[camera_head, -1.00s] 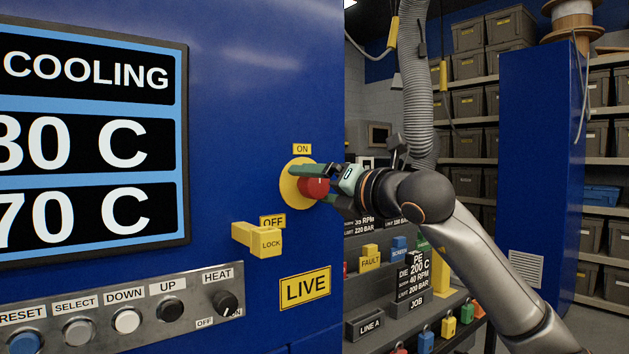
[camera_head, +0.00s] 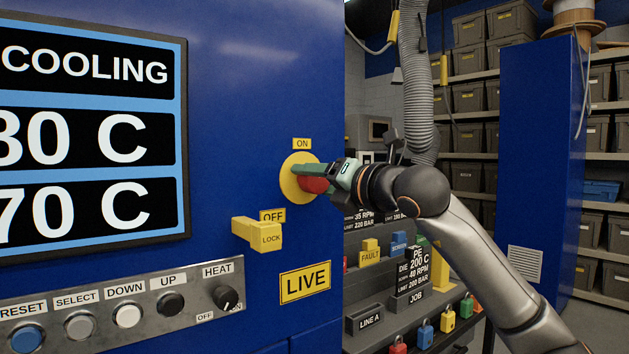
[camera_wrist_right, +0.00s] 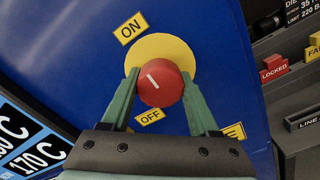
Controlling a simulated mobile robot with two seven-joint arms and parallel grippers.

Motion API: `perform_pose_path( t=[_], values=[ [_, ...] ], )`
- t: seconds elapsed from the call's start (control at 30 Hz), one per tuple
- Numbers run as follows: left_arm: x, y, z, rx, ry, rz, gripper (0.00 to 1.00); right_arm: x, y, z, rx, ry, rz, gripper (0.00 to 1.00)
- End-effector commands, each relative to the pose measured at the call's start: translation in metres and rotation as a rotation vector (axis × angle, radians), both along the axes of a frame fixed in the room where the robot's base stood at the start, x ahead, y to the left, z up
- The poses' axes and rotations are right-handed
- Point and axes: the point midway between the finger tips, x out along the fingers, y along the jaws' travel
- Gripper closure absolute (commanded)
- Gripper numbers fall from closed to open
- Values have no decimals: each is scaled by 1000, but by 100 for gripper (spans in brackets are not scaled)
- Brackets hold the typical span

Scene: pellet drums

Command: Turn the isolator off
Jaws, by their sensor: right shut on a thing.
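The isolator is a red round knob (camera_head: 314,185) on a yellow round plate (camera_head: 289,188) on the blue machine cabinet. An ON label (camera_head: 302,144) sits above it and an OFF label (camera_head: 272,215) below left. My right gripper (camera_head: 308,176) is shut on the knob, with its green fingers partly covering it in the head view. In the right wrist view the knob (camera_wrist_right: 160,84) sits between the two fingers, one on each side. Its white mark (camera_wrist_right: 153,81) points up and left, roughly toward the ON label (camera_wrist_right: 131,28). My left gripper is not in view.
A yellow LOCK block (camera_head: 258,234) sticks out below left of the knob. A LIVE sign (camera_head: 305,285) is underneath. A button panel (camera_head: 125,305) runs along the lower left. To the right stands a grey rack (camera_head: 405,290) with tags and padlocks.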

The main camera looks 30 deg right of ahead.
Motion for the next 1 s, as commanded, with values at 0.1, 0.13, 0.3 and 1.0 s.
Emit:
perform_pose_path(
  t=[0.1,0.13,0.3,1.0],
  values=[
    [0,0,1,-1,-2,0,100,0,0,0,0,0,0,92],
    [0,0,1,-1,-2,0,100,0,0,0,0,0,0,95],
    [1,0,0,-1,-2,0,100,0,0,0,-9,0,1,95],
    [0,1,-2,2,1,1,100,1,-1,0,-477,-36,0,95]
  ],
)
